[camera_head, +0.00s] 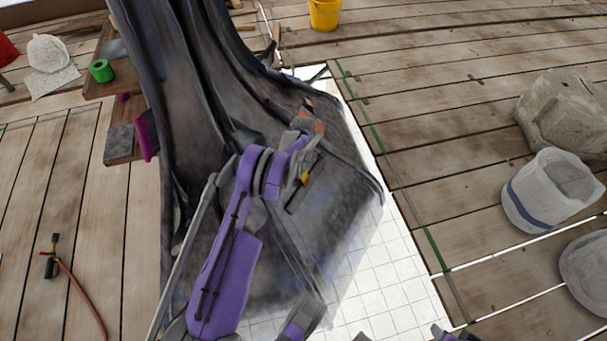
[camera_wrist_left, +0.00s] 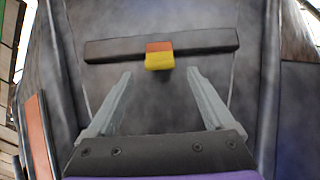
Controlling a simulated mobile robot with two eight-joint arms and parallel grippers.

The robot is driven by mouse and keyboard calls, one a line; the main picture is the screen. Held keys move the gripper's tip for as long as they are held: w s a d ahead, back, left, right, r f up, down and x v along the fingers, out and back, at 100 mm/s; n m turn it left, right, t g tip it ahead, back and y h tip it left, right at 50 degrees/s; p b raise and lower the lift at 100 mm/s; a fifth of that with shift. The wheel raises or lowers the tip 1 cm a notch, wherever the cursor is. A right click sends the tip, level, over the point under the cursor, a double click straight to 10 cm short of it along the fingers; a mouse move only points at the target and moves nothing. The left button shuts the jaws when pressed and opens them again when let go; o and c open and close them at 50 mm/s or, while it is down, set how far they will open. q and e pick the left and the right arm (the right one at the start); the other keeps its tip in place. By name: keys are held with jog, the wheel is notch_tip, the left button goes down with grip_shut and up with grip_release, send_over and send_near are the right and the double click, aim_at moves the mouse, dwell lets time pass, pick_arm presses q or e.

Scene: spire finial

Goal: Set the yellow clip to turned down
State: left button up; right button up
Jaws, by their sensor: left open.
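The yellow clip (camera_head: 305,179) is small and sits on the sloping face of the dark grey spire piece (camera_head: 345,225). In the left wrist view, the clip (camera_wrist_left: 159,61) has an orange patch directly above its yellow part, at the middle of a dark crossbar (camera_wrist_left: 110,48). The yellow part reaches just below the bar's lower edge. My left gripper (camera_wrist_left: 160,75) is open and empty, its two pale fingers spread left and right below the clip. In the head view, my left gripper (camera_head: 308,160) is close by the clip and partly hides the bar.
The spire stands on a white gridded sheet (camera_head: 385,285) on wooden planks. A stone block (camera_head: 565,115) and a white bucket (camera_head: 550,190) stand at right. A yellow bucket (camera_head: 324,14) is at the back. A torch with hose (camera_head: 52,262) lies at left, with clear planks around it.

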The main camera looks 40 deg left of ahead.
aim_at(303, 174)
pick_arm(q)
notch_tip(303, 174, down, 6)
jog(key=shift+r+b, duration=0.2)
jog(key=shift+b, duration=0.15)
grip_shut()
jog(key=h+b, duration=0.1)
jog(key=a+f+h+b, duration=0.1)
jog(key=b, duration=0.1)
jog(key=h+b, duration=0.1)
jog(key=b, duration=0.1)
jog(key=shift+s+a+f, duration=0.1)
jog(key=shift+a+f, duration=0.1)
jog(key=shift+a, duration=0.2)
jog(key=shift+h+b, duration=0.6)
jog(key=shift+b, duration=0.1)
jog(key=shift+a+r, duration=0.1)
grip_release()
